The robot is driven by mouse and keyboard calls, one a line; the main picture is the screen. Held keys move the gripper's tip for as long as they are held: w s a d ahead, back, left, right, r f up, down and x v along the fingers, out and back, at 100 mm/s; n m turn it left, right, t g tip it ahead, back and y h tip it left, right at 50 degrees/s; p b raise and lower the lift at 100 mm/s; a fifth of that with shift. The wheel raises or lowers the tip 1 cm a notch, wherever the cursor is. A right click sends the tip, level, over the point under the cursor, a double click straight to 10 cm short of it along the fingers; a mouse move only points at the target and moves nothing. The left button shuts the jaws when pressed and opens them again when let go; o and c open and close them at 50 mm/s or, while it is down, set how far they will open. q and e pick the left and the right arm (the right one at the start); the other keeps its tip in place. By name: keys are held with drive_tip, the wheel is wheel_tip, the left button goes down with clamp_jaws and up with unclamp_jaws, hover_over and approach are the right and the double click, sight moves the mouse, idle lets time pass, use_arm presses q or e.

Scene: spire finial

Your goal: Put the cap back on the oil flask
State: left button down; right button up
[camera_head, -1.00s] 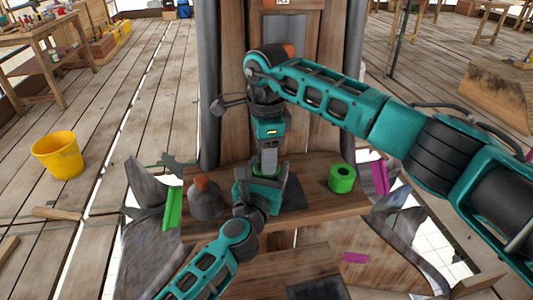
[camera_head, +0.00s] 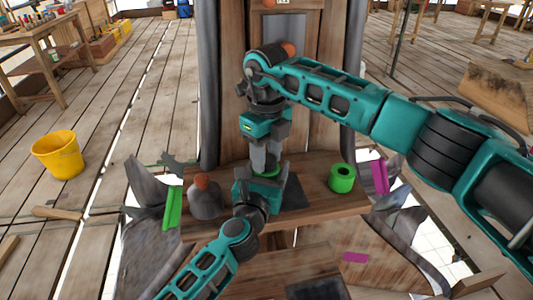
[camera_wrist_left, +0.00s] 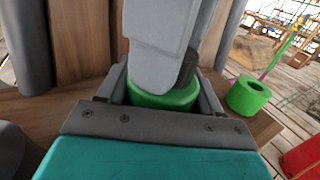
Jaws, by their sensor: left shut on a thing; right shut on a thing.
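A green round body, which I take for the oil flask, stands on the wooden ledge; it shows in the left wrist view (camera_wrist_left: 165,98) and as a green sliver in the head view (camera_head: 266,170). My left gripper (camera_head: 262,180) is shut around it from the near side, one finger on each side. My right gripper (camera_head: 265,160) points straight down onto its top from above. Its grey fingers (camera_wrist_left: 165,55) are shut at the flask's top. The cap between them is hidden, so I cannot see how it sits.
A green hollow cylinder (camera_head: 341,178) stands to the right on the ledge (camera_head: 315,207). A grey flask-like thing with an orange-brown top (camera_head: 204,197) stands to the left. A yellow bucket (camera_head: 58,155) is on the floor.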

drive_tip(key=shift+m, duration=0.4)
drive_tip(key=o, duration=1.2)
drive_tip(key=shift+c, duration=0.2)
drive_tip(key=shift+r, duration=2.3)
drive_tip(key=shift+c, duration=0.5)
drive_tip(key=shift+r, duration=0.1)
drive_tip(key=shift+c, duration=0.7)
drive_tip(key=shift+r+n, duration=0.15)
drive_tip(key=shift+n, duration=0.35)
drive_tip(key=shift+c, duration=0.2)
wheel_tip(320, 180, up, 3)
drive_tip(key=n, duration=0.6)
drive_tip(key=shift+n, duration=0.3)
